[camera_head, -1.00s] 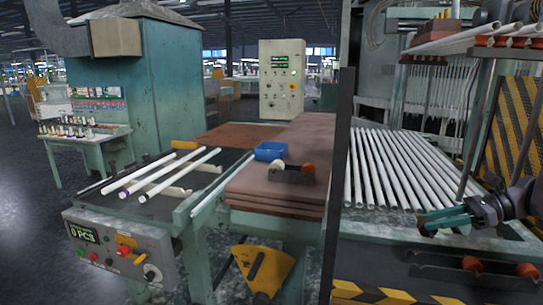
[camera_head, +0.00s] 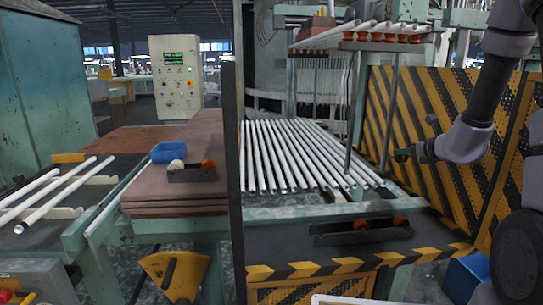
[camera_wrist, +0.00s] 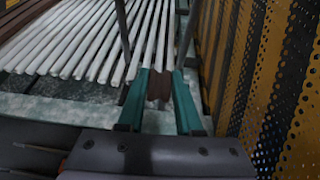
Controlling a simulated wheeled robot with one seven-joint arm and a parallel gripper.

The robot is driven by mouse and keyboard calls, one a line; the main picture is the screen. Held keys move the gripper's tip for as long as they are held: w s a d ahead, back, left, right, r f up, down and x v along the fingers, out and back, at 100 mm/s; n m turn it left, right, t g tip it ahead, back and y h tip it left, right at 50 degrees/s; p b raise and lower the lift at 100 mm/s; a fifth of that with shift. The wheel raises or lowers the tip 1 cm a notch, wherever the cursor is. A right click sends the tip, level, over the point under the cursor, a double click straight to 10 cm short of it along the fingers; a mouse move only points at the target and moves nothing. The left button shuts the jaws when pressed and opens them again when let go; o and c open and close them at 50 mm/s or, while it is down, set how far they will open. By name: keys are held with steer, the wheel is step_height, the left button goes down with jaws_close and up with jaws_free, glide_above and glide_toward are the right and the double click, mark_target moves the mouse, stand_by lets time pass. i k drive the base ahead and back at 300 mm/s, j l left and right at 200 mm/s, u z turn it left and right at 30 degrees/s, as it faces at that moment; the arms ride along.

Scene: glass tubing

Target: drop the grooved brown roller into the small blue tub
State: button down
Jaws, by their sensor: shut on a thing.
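My gripper (camera_wrist: 160,100) has green fingers shut on the grooved brown roller (camera_wrist: 159,84), which shows as a dark brown piece between the tips in the wrist view. In the head view my gripper (camera_head: 403,153) is at the right, in front of the striped panel, seen small and side-on; the roller cannot be made out there. The small blue tub (camera_head: 168,152) sits on a stack of brown boards (camera_head: 150,192) left of the dark post, well to the left of my gripper. The tub's inside is mostly hidden.
A dark upright post (camera_head: 233,180) stands between the board stack and the rack of white glass tubes (camera_head: 290,155). A bracket with a pale and an orange roller (camera_head: 192,170) lies beside the tub. A yellow-black perforated guard (camera_head: 425,120) is close to my arm. A larger blue bin (camera_head: 465,277) is on the floor.

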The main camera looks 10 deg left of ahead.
mark_target(174, 158)
steer(key=k+j+u, duration=0.15)
steer(key=k, duration=0.95)
steer(key=j+u, duration=0.15)
steer(key=u, duration=0.3)
steer(key=j+u, duration=0.1)
steer(key=u, duration=0.4)
steer(key=i+j+u, duration=0.1)
steer(key=u, duration=0.35)
steer(key=i+j, duration=0.95)
steer(key=i+z, duration=0.2)
steer(key=z, duration=0.15)
steer(key=i+l+z, duration=0.1)
steer(key=z, duration=0.2)
steer(key=i+j+z, duration=0.1)
steer(key=i+z, duration=0.25)
steer(key=i+l, duration=0.15)
steer(key=l, duration=0.15)
